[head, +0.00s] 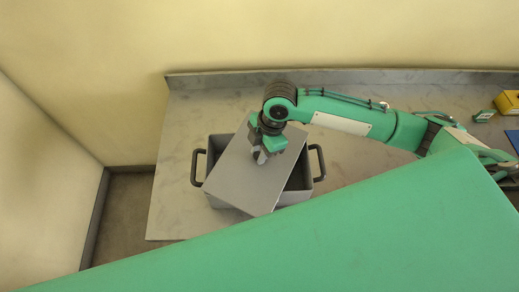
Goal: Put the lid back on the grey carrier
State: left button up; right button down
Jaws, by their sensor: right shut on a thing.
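The grey carrier (299,197) is an open box with a dark handle on its left and right sides, standing on the bench at the left. The flat grey lid (236,180) is over it, turned at an angle to the box, so dark gaps show at the upper left and right. I cannot tell whether the lid touches the rim. My right gripper (262,156) points down at the lid's middle and is shut on it; the fingertips and the grasped part are partly hidden by the wrist. My left gripper is not in view.
The grey bench (180,205) has a raised back edge along the wall. A yellow box (508,102), a small green item (485,116) and a blue item (514,139) are at the far right. Bare bench lies left of the carrier. A green part of mine covers the foreground.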

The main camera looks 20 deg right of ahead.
jog(key=shift+p, duration=0.45)
dwell(0.5)
jog(key=c, duration=0.6)
grip_release()
jog(key=shift+c, duration=0.2)
jog(key=shift+r+p, duration=3.55)
jog(key=shift+p, duration=0.25)
jog(key=shift+c, duration=0.2)
grip_shut()
